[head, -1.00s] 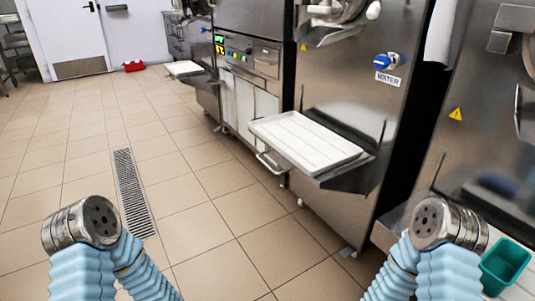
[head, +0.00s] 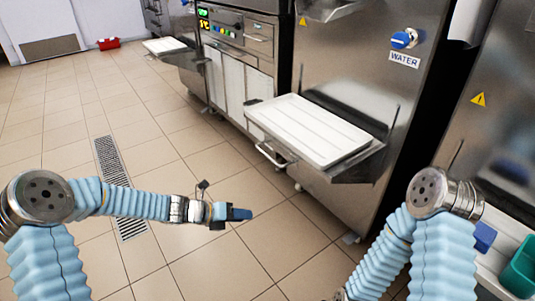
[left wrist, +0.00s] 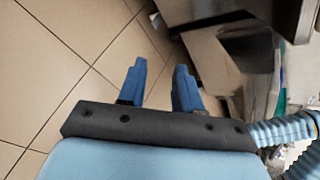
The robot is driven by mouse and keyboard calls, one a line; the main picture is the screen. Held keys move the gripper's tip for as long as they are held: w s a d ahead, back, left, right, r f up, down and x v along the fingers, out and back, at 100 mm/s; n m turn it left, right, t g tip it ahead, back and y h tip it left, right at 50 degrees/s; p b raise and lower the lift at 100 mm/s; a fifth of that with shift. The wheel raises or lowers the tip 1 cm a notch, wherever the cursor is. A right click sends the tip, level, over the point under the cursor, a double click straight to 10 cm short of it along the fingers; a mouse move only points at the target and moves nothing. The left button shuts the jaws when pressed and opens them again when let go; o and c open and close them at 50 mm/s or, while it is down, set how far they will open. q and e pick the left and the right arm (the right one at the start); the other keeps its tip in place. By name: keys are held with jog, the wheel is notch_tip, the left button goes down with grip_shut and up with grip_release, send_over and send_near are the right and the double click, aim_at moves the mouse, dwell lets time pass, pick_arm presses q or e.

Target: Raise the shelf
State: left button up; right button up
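The shelf is a metal bracket holding a white ribbed tray (head: 312,130), sticking out level from the front of the middle steel machine. A bent metal handle (head: 270,156) hangs at its left front edge. My left gripper (head: 240,213) is in front of the shelf, lower in the picture and to the left of it, over the floor and apart from it. In the left wrist view its two blue fingers (left wrist: 160,85) are spread with nothing between them. My right arm shows at the right, but its gripper is out of view.
The machine carries a blue knob (head: 403,39) above a WATER label. A similar shelf (head: 166,46) stands farther back. A teal container (head: 520,268) and a blue object (head: 485,236) are at the right. The tiled floor at the left is open, with a drain grate (head: 112,165).

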aim_at(268, 155)
pick_arm(q)
jog(key=w+a+r+n+t+h, duration=0.1)
jog(key=w+r+n+t, duration=0.1)
jog(key=w+r+n, duration=0.4)
jog(key=w+a+r+n+t+h, duration=0.1)
jog(key=w+r+n+t, duration=0.15)
jog(key=r, duration=0.45)
jog(key=shift+n+g, duration=0.25)
jog(key=x, duration=1.3)
jog(key=shift+s+d+r+b, duration=0.1)
jog(key=shift+d+r+b, duration=0.1)
jog(key=shift+d+b, duration=0.1)
grip_shut()
